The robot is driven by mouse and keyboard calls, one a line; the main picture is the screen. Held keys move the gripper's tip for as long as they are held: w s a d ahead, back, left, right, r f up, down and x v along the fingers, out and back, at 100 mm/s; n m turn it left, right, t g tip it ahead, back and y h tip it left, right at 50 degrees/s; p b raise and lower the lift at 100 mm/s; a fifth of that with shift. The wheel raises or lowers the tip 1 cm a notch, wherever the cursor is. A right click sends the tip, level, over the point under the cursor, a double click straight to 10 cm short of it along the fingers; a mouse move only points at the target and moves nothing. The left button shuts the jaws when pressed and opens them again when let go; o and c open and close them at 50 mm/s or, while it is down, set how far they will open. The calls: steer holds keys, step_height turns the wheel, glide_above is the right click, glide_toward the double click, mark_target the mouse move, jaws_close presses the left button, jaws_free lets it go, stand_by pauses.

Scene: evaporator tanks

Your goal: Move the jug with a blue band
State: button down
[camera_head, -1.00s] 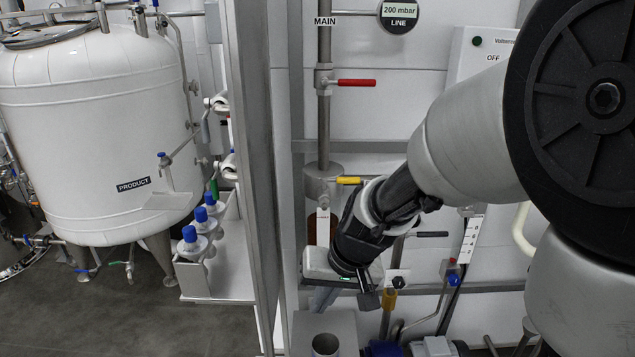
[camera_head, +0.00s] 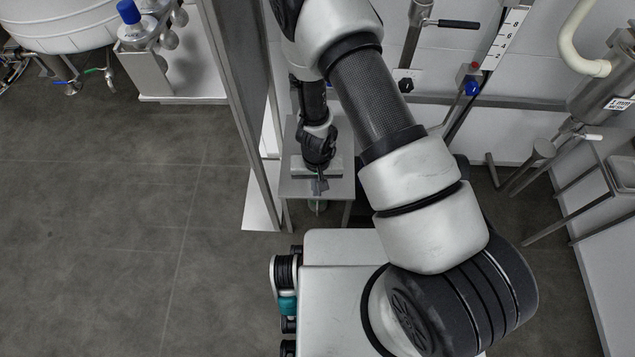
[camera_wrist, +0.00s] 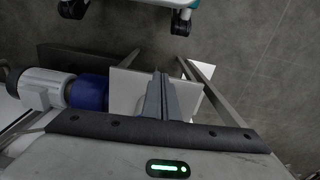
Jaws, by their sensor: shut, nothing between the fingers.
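I cannot make out a jug with a blue band in either current view. My gripper (camera_head: 320,186) points down over a small grey stand (camera_head: 342,188) in the head view, its fingers together and empty. In the wrist view my gripper's fingers (camera_wrist: 160,82) are pressed together above a pale flat surface (camera_wrist: 126,86). A small greenish object (camera_head: 317,205) shows partly below the stand's front edge; I cannot tell what it is. My arm hides part of the stand and the wall behind it.
A metal post (camera_head: 236,110) rises left of the stand. A white-and-blue cylindrical unit (camera_wrist: 88,92) lies left of my fingers. Pipework and a frame (camera_head: 585,205) are at right. Floor at left is clear.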

steer(key=w+f+b, duration=0.1)
steer(key=w+f, duration=0.3)
steer(key=f, duration=0.3)
steer(key=shift+f+b, duration=0.15)
steer(key=shift+b, duration=0.2)
steer(key=shift+w, duration=0.1)
